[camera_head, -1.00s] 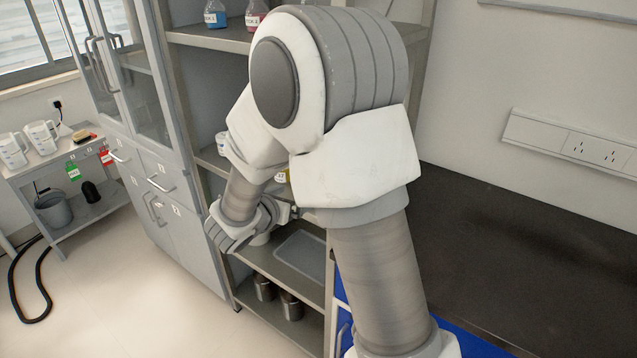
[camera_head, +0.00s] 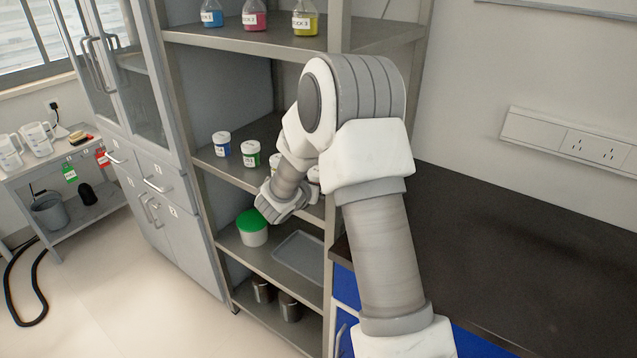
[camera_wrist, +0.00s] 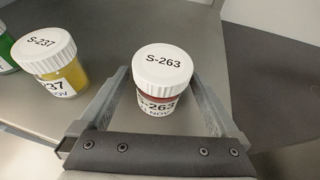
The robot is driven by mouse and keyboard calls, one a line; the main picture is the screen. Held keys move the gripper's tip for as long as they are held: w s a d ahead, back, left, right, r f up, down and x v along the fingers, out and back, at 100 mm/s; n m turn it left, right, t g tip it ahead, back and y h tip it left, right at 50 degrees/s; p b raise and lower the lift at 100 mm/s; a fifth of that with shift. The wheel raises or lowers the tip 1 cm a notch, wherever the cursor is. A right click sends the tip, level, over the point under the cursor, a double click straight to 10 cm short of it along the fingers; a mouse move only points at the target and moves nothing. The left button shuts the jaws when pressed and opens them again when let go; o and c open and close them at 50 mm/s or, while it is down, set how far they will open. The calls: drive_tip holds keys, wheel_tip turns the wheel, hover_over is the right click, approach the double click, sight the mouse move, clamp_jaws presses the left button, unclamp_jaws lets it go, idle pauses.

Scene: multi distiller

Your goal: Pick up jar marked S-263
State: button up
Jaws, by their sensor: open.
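The jar marked S-263 (camera_wrist: 162,80) stands upright on a grey shelf in the wrist view. It has a white ribbed lid, a white label and a band of red contents. My gripper (camera_wrist: 160,92) is open, with one finger on each side of this jar; I cannot tell whether either finger touches it.
A jar marked S-237 (camera_wrist: 52,62) with yellow contents stands left of my gripper. Other white-lidded jars (camera_head: 222,143) share the middle shelf (camera_head: 215,162). Flasks (camera_head: 254,16) stand on the shelf above. A green-lidded tub (camera_head: 253,230) and a tray (camera_head: 300,254) are below.

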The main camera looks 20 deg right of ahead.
drive_tip(key=c, duration=1.5)
